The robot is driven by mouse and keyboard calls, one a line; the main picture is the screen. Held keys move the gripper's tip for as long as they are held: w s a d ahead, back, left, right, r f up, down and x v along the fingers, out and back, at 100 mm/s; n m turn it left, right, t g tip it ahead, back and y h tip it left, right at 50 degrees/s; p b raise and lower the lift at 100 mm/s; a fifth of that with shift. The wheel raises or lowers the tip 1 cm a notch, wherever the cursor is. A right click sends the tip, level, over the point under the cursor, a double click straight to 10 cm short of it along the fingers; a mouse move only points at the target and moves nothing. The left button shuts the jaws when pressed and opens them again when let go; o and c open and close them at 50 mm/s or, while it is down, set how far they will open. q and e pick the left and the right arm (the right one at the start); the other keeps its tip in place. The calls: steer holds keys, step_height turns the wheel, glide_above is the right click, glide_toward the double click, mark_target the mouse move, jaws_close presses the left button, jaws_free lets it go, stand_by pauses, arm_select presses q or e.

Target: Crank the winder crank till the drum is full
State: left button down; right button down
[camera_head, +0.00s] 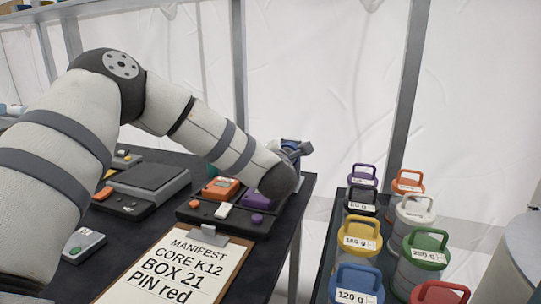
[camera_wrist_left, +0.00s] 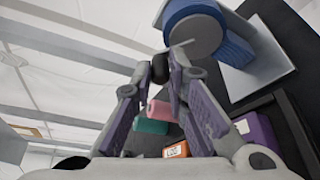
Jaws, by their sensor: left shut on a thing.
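In the left wrist view my left gripper (camera_wrist_left: 162,72) is shut on a small dark knob (camera_wrist_left: 160,67), which looks like the winder crank's handle. Just to the right stands the winder, a blue drum with a grey end face (camera_wrist_left: 196,36), on a pale plate (camera_wrist_left: 258,62). How full the drum is cannot be told. In the head view my left arm reaches in from the left, and its wrist hides most of the gripper and crank. Blue-grey parts (camera_head: 298,147) show just past the wrist at the table's far right corner. My right gripper is not in view.
A dark tray (camera_head: 190,213) with orange and purple pieces lies just below the wrist. A clipboard manifest (camera_head: 178,268) lies in front, a scale (camera_head: 150,180) to the left. Several handled weight canisters (camera_head: 358,248) stand on a separate surface to the right, across a gap.

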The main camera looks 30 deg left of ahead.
arm_select(q)
steer(key=shift+w+d+r+m+t+y, duration=0.15)
steer(key=shift+d+m+t+y, duration=0.15)
steer(key=shift+m, duration=0.4)
steer(key=shift+s+d+r+m+t+y, duration=0.1)
steer(key=shift+d+r+m+t+y, duration=0.1)
steer(key=shift+m+y, duration=0.35)
steer(key=shift+m, duration=0.25)
steer(key=c, duration=1.6)
jaws_free()
steer(key=shift+w, duration=0.1)
steer(key=shift+o, duration=0.2)
steer(key=v, duration=1.2)
steer(key=shift+a+r, duration=0.1)
